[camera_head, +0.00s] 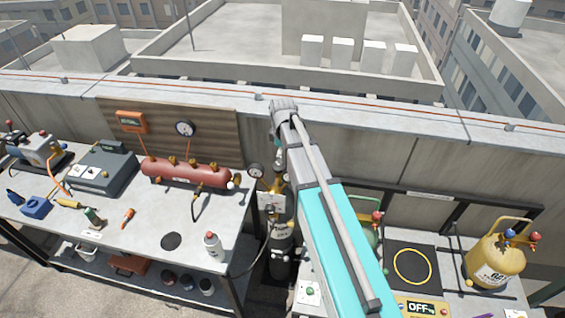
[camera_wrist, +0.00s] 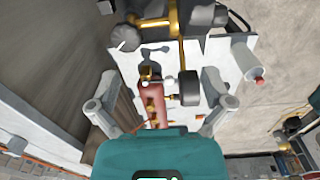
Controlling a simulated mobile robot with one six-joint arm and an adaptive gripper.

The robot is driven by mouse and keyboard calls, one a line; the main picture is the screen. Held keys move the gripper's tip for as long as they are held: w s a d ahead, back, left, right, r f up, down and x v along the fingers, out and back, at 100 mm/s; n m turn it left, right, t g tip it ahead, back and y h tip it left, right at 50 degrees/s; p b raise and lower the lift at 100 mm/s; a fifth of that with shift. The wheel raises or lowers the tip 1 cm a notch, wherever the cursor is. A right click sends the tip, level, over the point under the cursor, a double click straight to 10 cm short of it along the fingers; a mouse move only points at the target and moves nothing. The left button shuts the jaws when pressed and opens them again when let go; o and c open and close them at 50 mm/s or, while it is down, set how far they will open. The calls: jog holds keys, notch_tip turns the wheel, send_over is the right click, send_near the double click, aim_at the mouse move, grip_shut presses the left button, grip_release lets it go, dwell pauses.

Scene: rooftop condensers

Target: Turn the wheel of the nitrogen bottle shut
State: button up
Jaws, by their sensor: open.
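The nitrogen bottle (camera_head: 281,250) stands dark and upright in the gap between the two benches. Its brass valve and regulator (camera_head: 275,186) carry a round gauge (camera_head: 256,170). The bottle's wheel cannot be made out in the head view, where my arm and gripper cover part of the top. My gripper (camera_head: 278,148) is above the valve, pointing down. In the wrist view its fingers (camera_wrist: 159,82) are spread wide with nothing gripped.
The left bench (camera_head: 138,230) holds a red manifold (camera_head: 187,172), a grey case (camera_head: 100,170) and a white bottle (camera_head: 213,247). A hose runs beside the nitrogen bottle. A yellow cylinder (camera_head: 495,260) and a scale (camera_head: 410,265) are at right. The parapet (camera_head: 380,155) stands behind.

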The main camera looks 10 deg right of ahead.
aim_at(279, 166)
jog(key=w+r+n+p, duration=0.1)
jog(key=w+n, duration=0.4)
jog(key=w, duration=0.1)
jog(key=shift+w, duration=0.3)
jog(key=shift+f, duration=0.1)
notch_tip(279, 166, down, 13)
jog(key=b, duration=1.3)
jog(key=shift+f+b, duration=0.2)
jog(key=shift+b, duration=0.2)
